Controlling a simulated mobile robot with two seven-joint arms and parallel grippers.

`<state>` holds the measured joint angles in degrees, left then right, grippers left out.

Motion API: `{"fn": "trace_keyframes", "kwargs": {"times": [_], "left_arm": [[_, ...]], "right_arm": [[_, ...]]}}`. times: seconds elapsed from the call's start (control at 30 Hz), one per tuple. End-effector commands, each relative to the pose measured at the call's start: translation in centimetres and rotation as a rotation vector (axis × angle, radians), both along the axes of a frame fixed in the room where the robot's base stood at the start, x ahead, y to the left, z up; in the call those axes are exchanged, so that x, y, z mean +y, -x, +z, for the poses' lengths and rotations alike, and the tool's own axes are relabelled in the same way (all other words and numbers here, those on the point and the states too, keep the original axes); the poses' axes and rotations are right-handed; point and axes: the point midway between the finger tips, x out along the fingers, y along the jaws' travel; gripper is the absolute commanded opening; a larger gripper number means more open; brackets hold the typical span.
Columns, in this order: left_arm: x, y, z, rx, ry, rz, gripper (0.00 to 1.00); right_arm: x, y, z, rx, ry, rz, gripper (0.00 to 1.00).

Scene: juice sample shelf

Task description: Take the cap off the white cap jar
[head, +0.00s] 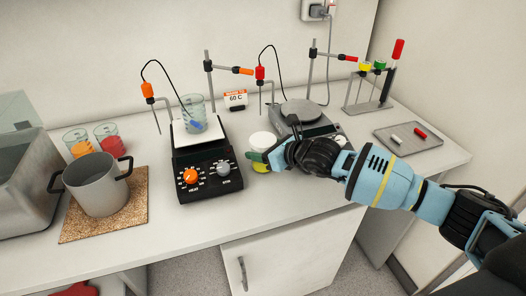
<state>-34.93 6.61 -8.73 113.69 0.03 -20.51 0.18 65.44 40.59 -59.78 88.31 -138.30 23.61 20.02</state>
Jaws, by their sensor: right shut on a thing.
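The white cap jar stands on the counter between the two hotplates, with its round white cap (262,140) on top. Yellow contents (261,168) show near its base. My right gripper (257,157) reaches in from the right and is shut on the jar, its green fingertip crossing the front just below the cap. The gripper hides the middle of the jar, so the exact grip line between cap and body is not clear. My left gripper is not in view.
Left of the jar stands a black hotplate (209,183) with a beaker (194,116). Behind right is a second hotplate (304,112). A grey pot (98,184) sits on a cork mat (133,222). A tray (408,148) and a tube rack (367,107) stand right. The front counter strip is clear.

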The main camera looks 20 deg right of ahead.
Motion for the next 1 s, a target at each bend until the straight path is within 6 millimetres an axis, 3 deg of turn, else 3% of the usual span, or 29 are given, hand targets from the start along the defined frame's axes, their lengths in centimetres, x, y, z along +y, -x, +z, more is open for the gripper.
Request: {"fn": "trace_keyframes", "kwargs": {"times": [0.3, 0.7, 1.0], "left_arm": [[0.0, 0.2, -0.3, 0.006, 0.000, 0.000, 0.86], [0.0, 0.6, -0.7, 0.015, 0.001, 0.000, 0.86], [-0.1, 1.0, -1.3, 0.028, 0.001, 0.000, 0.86]], "right_arm": [[0.0, 0.1, 3.6, -0.002, -0.002, 0.001, 0.37], [-5.9, 7.4, 3.8, 0.004, 0.003, -0.001, 0.37], [-8.4, 10.9, 4.4, 0.002, 0.003, 0.001, 0.37]]}}
